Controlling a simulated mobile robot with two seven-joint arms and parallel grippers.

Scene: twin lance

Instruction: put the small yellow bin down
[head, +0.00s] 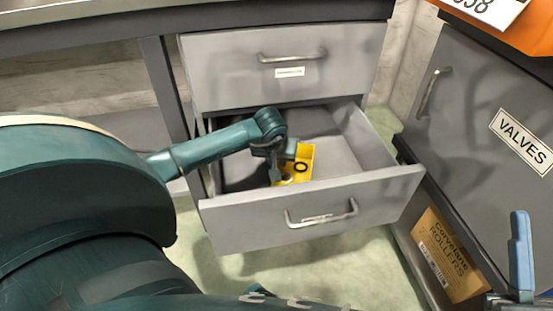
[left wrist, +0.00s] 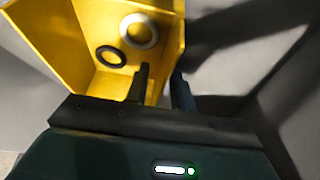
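The small yellow bin (head: 306,152) is inside the open drawer, low between its walls; I cannot tell whether it touches the drawer floor. It holds a black ring (head: 301,167) and a white ring (head: 286,180). My left gripper (head: 276,165) reaches down into the drawer at the bin's left side. In the left wrist view my left gripper (left wrist: 162,80) has one finger inside the bin (left wrist: 60,35) and one outside, with the bin's wall between them; it looks shut on that wall. A blue finger of my right gripper (head: 520,255) shows at the lower right; its other finger is not visible.
The open drawer (head: 250,218) has bare floor to the right of the bin. A shut drawer (head: 225,75) is above. A grey cabinet labelled VALVES (head: 470,110) stands right, with a cardboard box (head: 450,255) low beside it. An orange case (head: 535,30) is on top.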

